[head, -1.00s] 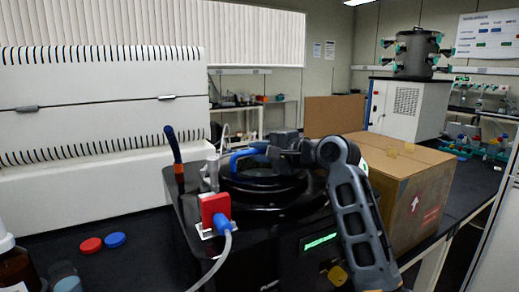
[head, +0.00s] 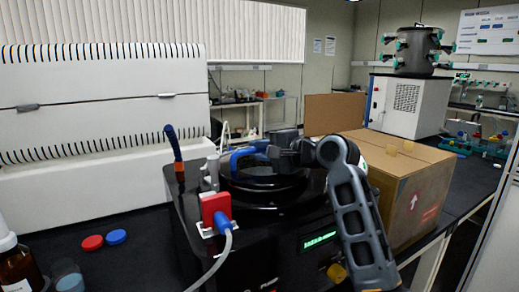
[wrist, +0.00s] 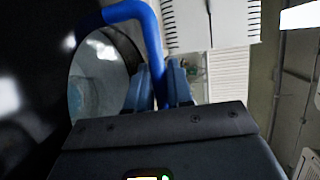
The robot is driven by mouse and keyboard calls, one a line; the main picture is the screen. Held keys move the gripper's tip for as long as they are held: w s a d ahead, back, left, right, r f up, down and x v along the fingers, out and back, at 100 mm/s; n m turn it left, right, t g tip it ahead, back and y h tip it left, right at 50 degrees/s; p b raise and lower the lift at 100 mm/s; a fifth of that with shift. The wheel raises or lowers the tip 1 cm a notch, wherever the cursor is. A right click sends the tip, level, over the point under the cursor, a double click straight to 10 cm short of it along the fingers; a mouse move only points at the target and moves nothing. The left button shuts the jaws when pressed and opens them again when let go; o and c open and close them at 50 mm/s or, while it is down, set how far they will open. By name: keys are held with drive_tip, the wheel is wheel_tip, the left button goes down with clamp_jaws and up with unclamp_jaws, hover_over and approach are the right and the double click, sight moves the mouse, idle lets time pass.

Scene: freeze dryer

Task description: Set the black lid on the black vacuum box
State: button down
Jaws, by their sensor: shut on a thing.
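The black lid (head: 262,182) is a round black disc with a blue handle (head: 243,158). It is over the round opening on top of the black vacuum box (head: 188,222). Whether it touches the rim all round cannot be told. My gripper (head: 274,153) is shut on the blue handle from the right. In the wrist view my gripper (wrist: 160,88) has its fingers closed around the blue handle (wrist: 150,30), and a round shiny disc (wrist: 92,75) shows at the left. My gripper and arm hide part of the lid's right side.
A red and blue valve (head: 215,210) with a hose and a blue-ended lever (head: 174,148) stand on the box's left side. A cardboard box (head: 408,185) stands close at the right.

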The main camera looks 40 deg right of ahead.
drive_tip(key=shift+f, duration=0.65)
idle(1.2)
drive_tip(key=c, duration=0.9)
unclamp_jaws()
drive_tip(key=shift+f, duration=0.15)
drive_tip(key=shift+s+d+r+b, duration=0.1)
drive_tip(key=shift+s+r+b, duration=0.15)
drive_tip(key=shift+s, duration=1.05)
drive_tip(key=shift+s+d+r+b, duration=0.1)
drive_tip(key=shift+s+r, duration=0.2)
drive_tip(key=shift+s, duration=0.95)
drive_tip(key=shift+s+d+r+b, duration=0.1)
drive_tip(key=shift+s+r+b, duration=0.15)
drive_tip(key=shift+s, duration=1.05)
